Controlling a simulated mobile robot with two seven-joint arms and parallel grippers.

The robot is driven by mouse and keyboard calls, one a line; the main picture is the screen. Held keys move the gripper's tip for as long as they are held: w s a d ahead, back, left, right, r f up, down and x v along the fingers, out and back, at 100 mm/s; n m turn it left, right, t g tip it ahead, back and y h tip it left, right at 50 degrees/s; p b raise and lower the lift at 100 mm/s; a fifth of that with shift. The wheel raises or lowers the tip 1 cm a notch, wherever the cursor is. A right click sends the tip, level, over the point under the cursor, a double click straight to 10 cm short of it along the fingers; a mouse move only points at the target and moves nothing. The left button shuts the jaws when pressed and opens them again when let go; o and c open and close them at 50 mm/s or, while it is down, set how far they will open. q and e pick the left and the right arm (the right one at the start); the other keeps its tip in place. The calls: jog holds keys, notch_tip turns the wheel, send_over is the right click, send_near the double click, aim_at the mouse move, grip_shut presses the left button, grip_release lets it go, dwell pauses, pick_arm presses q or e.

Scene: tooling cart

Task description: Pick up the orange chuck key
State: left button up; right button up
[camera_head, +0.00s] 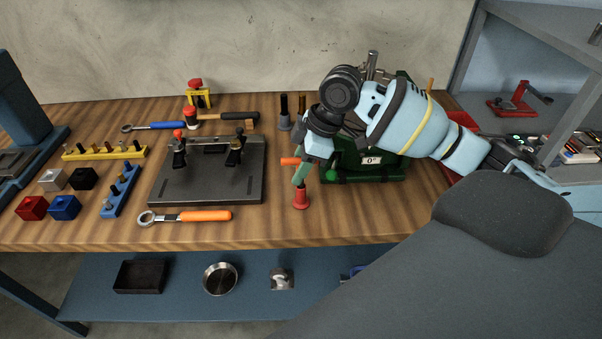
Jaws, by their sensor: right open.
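A short orange bar (290,161), which looks like part of the orange chuck key, shows just left of my right gripper's fingers; the rest is hidden behind the gripper. My right gripper (303,172) is open and points down near the front middle of the bench. Its green fingertip is just above a red-orange flared piece (301,199) standing upright on the wood; I cannot tell whether they touch. My left gripper is out of view.
A dark fixture plate (210,186) with clamps lies left of the gripper. An orange-handled ratchet (203,216) lies in front of it. A green machine (345,174) stands close right of the gripper. Dark upright pieces (285,115) stand behind. Bare wood is in front.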

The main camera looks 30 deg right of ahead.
jog(key=shift+w+a+f, duration=0.1)
jog(key=shift+a+f, duration=0.1)
jog(key=shift+f, duration=0.3)
grip_shut()
notch_tip(320, 180, up, 10)
jog(key=shift+r+p, duration=0.1)
jog(key=shift+p, duration=0.2)
dwell(0.3)
